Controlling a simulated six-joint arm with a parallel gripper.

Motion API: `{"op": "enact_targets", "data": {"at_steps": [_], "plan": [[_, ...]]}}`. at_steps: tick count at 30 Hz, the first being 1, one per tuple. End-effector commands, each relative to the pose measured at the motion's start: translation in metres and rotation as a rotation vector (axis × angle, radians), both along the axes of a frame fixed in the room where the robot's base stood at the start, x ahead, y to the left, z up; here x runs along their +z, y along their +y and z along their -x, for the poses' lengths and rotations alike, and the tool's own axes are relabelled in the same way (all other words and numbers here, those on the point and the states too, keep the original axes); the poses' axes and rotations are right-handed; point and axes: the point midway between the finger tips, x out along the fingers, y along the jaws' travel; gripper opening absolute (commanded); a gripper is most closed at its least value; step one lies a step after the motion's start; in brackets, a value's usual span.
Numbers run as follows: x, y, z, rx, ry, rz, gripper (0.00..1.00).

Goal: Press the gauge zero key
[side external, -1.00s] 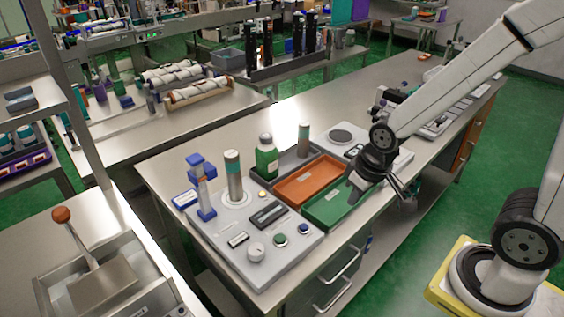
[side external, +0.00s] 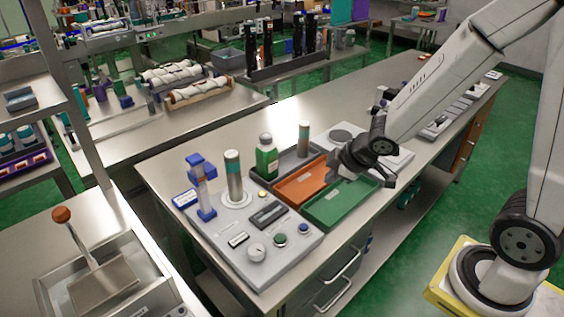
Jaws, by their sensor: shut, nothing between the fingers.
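A grey control unit (side external: 285,255) sits at the near left of the steel bench. On its top are a dark display (side external: 269,213), a green button (side external: 279,240), a blue button (side external: 303,229) and a round dial or knob (side external: 256,251). A blue gauge-like stand (side external: 206,214) rises at its left edge, and a grey cylinder with a teal band (side external: 233,178) stands upright on its round plate. I cannot tell which key is the gauge zero key. My gripper (side external: 336,160) is shut and empty above the trays, apart from the unit and to its upper right.
An orange tray (side external: 292,192) and a green tray (side external: 335,212) lie right of the unit. The bench's back left is clear.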

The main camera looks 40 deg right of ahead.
Motion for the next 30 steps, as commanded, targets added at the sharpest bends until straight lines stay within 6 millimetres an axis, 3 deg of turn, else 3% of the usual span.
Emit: {"op": "enact_targets", "data": {"at_steps": [9,18,30], "plan": [[-0.001,0.019,-0.019,0.343,-0.122,0.043,0.0],[-0.004,0.045,-0.019,0.653,-0.208,0.033,0.0],[-0.005,0.058,-0.013,0.811,-0.244,0.012,0.0]]}}
